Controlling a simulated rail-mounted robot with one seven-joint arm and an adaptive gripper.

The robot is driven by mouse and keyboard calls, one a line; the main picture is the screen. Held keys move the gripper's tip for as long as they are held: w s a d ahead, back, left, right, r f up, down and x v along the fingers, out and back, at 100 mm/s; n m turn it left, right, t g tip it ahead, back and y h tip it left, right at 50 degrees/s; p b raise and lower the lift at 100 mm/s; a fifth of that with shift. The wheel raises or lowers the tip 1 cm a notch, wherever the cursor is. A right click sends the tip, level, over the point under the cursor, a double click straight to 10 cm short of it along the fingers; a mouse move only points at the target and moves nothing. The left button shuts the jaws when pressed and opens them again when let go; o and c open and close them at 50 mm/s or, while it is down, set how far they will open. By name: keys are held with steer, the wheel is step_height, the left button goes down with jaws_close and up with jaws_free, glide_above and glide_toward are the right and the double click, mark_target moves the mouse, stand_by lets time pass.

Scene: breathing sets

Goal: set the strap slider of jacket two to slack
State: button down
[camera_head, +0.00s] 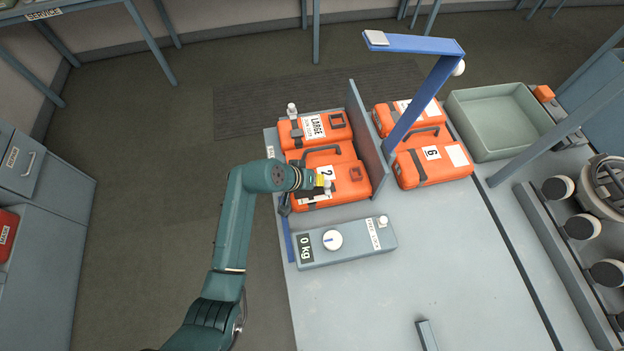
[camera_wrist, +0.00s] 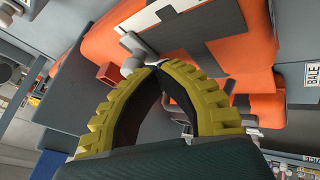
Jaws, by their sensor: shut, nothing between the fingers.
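Jacket two (camera_head: 352,190) is an orange, case-like pack with a "2" label, a dark handle and a dark square fitting on top. It lies at the left end of the bench. My gripper (camera_head: 326,185) is over its near left part, with yellow fingers. In the wrist view, my gripper (camera_wrist: 156,67) has its fingertips together and nothing between them. A small light grey knob-like part (camera_wrist: 133,45) is right by the tips, in front of an orange surface with a white label and grey band. I cannot tell whether it touches, or whether it is the strap slider.
An orange pack labelled "LARGE" (camera_head: 336,122) lies behind jacket two. A grey divider (camera_head: 366,140) stands to its right, then pack "6" (camera_head: 445,168) under a blue arm (camera_head: 430,95). A grey "0 kg" unit with a dial (camera_head: 350,250) is in front. The bench's front right is mostly clear.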

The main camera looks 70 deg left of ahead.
steer(key=s, duration=0.1)
steer(key=s+a+r+p, duration=0.1)
steer(key=s, duration=0.2)
steer(key=shift+s+a+r, duration=0.25)
steer(key=shift+s+r, duration=0.05)
steer(key=shift+s, duration=0.1)
steer(key=v, duration=0.8)
steer(key=shift+d+p, duration=0.15)
steer(key=shift+p, duration=0.3)
